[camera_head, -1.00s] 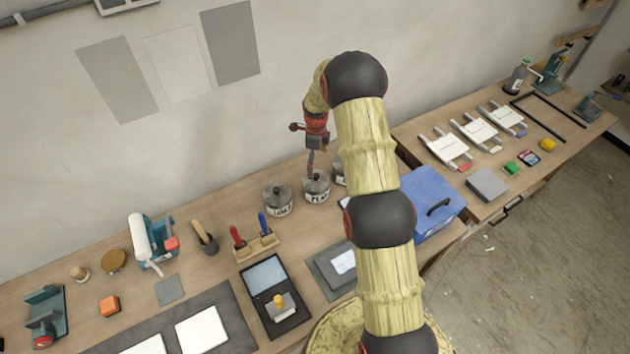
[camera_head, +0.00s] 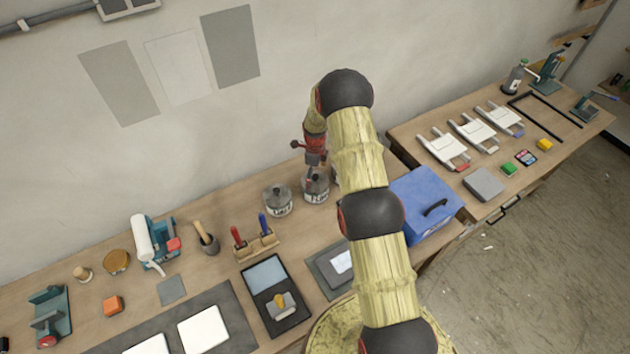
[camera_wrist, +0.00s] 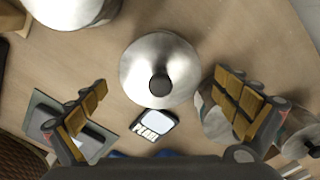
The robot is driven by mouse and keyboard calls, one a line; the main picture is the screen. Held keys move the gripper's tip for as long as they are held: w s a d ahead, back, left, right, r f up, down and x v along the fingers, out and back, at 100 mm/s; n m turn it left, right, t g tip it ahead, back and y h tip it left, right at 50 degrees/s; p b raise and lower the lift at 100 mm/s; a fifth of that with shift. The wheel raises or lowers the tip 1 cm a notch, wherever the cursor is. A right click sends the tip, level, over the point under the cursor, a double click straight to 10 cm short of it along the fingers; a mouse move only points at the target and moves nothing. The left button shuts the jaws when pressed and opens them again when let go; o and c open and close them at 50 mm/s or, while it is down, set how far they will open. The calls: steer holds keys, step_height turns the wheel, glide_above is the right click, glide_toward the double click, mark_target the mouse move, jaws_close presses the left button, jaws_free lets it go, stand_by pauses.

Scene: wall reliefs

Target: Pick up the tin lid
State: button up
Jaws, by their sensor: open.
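Another lidded tin (camera_head: 278,203) stands to the left; a third, to the right, is mostly hidden behind my arm. A tool rack (camera_head: 257,243) and a blue box (camera_head: 418,190) stand nearby. The wall is close behind.

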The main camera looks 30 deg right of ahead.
steer(key=shift+c, duration=0.3)
steer(key=c, duration=1.4)
steer(key=shift+s+f, duration=0.15)
steer(key=shift+s, duration=0.1)
jaws_close()
